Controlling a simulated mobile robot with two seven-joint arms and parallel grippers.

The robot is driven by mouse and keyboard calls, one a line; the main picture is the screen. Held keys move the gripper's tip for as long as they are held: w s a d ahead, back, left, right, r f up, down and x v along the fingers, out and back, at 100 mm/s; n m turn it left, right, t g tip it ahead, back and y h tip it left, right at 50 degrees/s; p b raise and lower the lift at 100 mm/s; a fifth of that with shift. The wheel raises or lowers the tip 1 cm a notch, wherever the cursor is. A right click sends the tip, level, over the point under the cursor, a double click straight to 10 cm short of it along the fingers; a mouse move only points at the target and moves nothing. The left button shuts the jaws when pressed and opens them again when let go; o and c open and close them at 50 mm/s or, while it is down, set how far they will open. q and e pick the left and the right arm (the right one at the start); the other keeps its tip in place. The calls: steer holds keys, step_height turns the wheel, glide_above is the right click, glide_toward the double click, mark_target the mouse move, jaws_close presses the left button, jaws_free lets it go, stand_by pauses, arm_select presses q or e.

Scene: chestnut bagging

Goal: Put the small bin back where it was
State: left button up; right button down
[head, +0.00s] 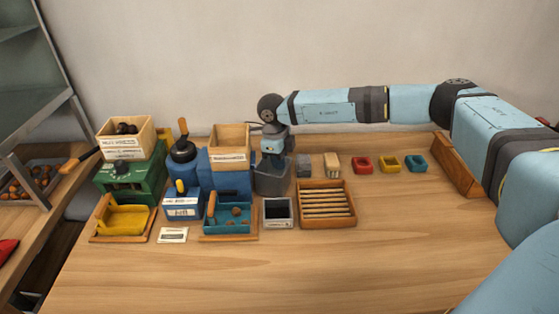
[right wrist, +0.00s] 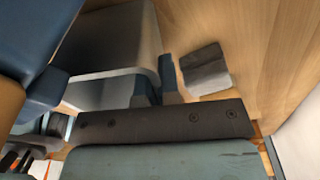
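The small bin (head: 272,182) is grey and looks upright at the back of the table, just right of the blue machine. My right gripper (head: 273,158) points down at its top from the arm reaching across the back. In the right wrist view the bin (right wrist: 118,45) is close under the gripper. The two dark fingers (right wrist: 155,86) of my right gripper stand on either side of its wall and appear shut on it. The underside of the bin is hidden, so I cannot tell whether it touches the table. My left gripper is not in view.
A grey block (head: 303,166) stands close right of the bin; it also shows in the right wrist view (right wrist: 205,70). A slatted wooden tray (head: 327,221), a scale (head: 278,212) and a blue machine (head: 228,180) are close by. Red, yellow and teal trays lie farther right. The table's front is clear.

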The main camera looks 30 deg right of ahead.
steer(key=shift+f, duration=0.15)
steer(key=c, duration=1.4)
jaws_free()
steer(key=shift+o, duration=0.2)
step_height(320, 180, up, 12)
steer(key=w, duration=0.1)
steer(key=shift+a, duration=0.35)
